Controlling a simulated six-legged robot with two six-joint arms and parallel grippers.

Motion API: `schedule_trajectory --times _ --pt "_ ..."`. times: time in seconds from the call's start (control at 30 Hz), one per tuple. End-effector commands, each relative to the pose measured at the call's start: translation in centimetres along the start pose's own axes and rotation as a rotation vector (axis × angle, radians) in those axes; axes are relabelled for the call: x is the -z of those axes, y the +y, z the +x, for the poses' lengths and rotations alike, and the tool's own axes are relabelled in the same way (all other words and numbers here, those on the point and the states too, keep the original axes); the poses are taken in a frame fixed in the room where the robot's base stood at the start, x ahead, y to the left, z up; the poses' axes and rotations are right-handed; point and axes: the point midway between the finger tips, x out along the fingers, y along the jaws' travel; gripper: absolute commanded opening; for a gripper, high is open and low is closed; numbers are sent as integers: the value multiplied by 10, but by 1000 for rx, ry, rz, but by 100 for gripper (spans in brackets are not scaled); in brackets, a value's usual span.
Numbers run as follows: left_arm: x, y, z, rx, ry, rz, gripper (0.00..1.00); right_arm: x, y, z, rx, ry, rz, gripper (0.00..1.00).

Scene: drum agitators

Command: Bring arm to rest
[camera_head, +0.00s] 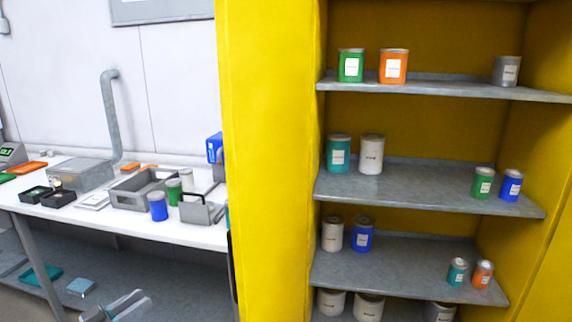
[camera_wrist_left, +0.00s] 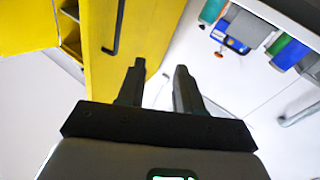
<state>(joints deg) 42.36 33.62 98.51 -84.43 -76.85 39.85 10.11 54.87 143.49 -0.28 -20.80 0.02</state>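My left gripper (camera_wrist_left: 158,82) shows in the left wrist view with its two dark fingers apart and nothing between them. In the head view, what looks like part of the left gripper (camera_head: 128,305) shows at the bottom edge, low in front of the white table (camera_head: 80,214). It is cut off by the frame, and its fingers are hard to make out there. My right gripper is in neither view.
A yellow cabinet (camera_head: 268,160) with grey shelves of labelled cans stands at the right. The table holds a grey tray (camera_head: 127,193), a blue can (camera_head: 157,207), a green can (camera_head: 174,193) and small boxes. A cabinet handle (camera_wrist_left: 118,28) shows beyond the fingers.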

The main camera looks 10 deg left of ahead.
Motion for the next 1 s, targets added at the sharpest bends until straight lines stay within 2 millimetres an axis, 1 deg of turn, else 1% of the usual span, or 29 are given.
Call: schedule_trajectory --times 0.03,0.07,0.17,0.2,0.27,0.3,0.33,0.37,0.4,0.47,0.5,0.57,0.6,0.67,0.7,0.8,0.9,1.0 --pt "-16 2 12 36 -5 -38 35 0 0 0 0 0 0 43" --pt "-25 3 18 65 -10 -60 35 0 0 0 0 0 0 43" --pt "-67 9 39 168 -60 -146 35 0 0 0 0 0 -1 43" --pt "-88 14 45 211 -95 -187 35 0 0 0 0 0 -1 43" --pt "-123 27 53 275 -167 -253 35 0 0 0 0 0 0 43" --pt "-150 39 56 319 -232 -300 35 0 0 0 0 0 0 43" --pt "-172 50 57 348 -289 -336 35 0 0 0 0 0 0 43" --pt "-193 63 55 377 -351 -372 35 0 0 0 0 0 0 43" --pt "-220 83 51 408 -440 -417 35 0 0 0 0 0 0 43" --pt "-258 114 39 444 -579 -477 35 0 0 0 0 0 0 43" --pt "-281 137 28 462 -676 -514 35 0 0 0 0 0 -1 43" --pt "-309 173 8 479 -821 -562 35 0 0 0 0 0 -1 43" --pt "-324 196 -7 487 -916 -590 35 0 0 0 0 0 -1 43" --pt "-342 229 -30 491 -1050 -628 35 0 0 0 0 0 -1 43" --pt "-350 248 -46 491 -1129 -647 35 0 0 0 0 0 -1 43" --pt "-360 286 -77 487 -1287 -684 35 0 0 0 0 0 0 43" --pt "-364 308 -98 485 -1381 -706 35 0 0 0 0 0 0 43" --pt "-364 317 -106 483 -1419 -715 35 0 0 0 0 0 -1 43"
